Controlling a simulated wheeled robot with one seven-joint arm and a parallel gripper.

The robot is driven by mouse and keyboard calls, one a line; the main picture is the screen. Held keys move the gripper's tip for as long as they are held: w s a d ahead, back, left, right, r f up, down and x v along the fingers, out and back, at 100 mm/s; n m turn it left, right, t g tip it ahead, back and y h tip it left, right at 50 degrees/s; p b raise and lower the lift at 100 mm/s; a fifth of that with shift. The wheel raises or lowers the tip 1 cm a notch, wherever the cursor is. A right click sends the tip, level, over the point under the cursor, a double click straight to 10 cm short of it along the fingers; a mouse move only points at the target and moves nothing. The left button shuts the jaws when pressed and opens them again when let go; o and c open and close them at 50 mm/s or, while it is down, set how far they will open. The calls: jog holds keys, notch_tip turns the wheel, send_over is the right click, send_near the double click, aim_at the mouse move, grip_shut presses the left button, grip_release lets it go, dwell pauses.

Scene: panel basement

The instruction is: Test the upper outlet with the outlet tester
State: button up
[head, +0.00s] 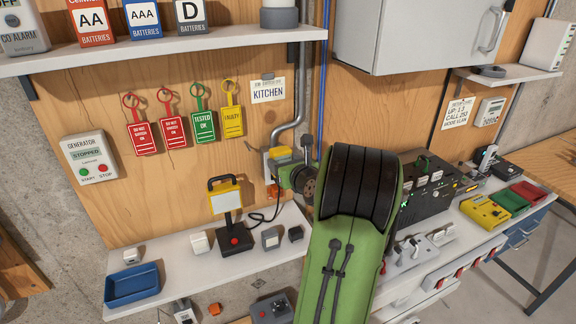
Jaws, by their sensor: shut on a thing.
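My gripper (291,170) is at the wall beside the outlet box (267,162), under the grey conduit. The arm's green and black links hide most of it and its fingertips. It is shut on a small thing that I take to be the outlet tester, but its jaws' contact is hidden. A yellow block (280,152) shows at the top of the outlet box, next to the gripper. A small orange piece (272,191) shows at its lower part. I cannot tell which of these is the tester, whether it is plugged in, or whether any indicator is lit.
A shelf (170,50) with battery boxes juts out above. Hanging tags (204,124) and a generator panel reading STOPPED (90,158) are left. Equipment crowds the right bench.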

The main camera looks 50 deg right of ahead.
jog(key=shift+w+d, duration=0.1)
jog(key=shift+w, duration=0.15)
jog(key=shift+w+d+r+p, duration=0.1)
jog(key=shift+w+p, duration=0.05)
jog(key=shift+p, duration=0.25)
jog(key=shift+w+d+p, duration=0.2)
jog(key=shift+w+p, duration=0.1)
jog(key=shift+p, duration=0.45)
dwell(2.0)
jog(key=o, duration=1.2)
jog(key=shift+o, duration=0.2)
jog(key=b+v, duration=0.3)
jog(key=v, duration=1.2)
jog(key=shift+s+a, duration=0.2)
jog(key=shift+s, duration=0.1)
